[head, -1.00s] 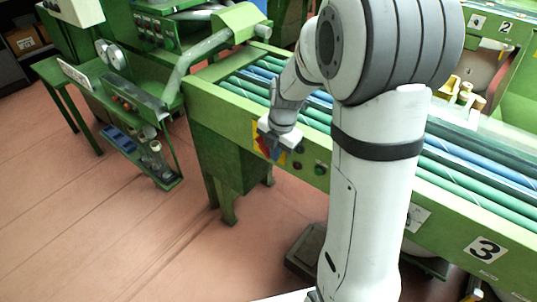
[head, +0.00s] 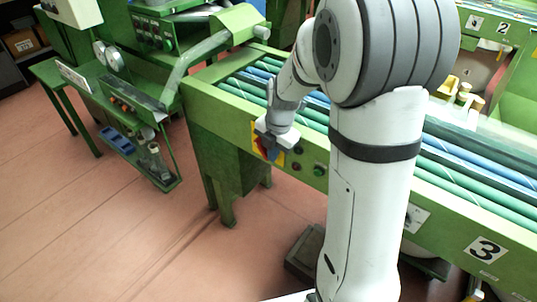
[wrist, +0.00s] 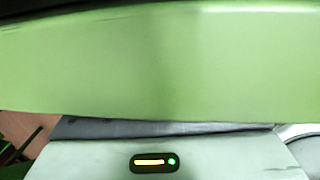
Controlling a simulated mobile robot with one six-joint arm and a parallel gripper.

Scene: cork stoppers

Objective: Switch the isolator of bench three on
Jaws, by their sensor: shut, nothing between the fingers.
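The isolator (head: 281,158) of bench three is a yellow plate with a red part, on the front green rail towards the bench's left end. My gripper (head: 269,145) is right in front of it in the head view, shut and seemingly empty. The gripper covers much of the isolator, so its handle's angle and any contact cannot be told. Bench three (head: 445,212) carries a number 3 plate (head: 486,250) at the right. The wrist view shows a plain green bench surface (wrist: 160,60) close up and my gripper's pale housing; the isolator is not visible there.
A dark button (head: 297,153) and a green button (head: 319,170) sit just right of the isolator. Green and blue rollers (head: 455,160) lie behind the rail. A green machine with a side shelf (head: 125,140) stands left.

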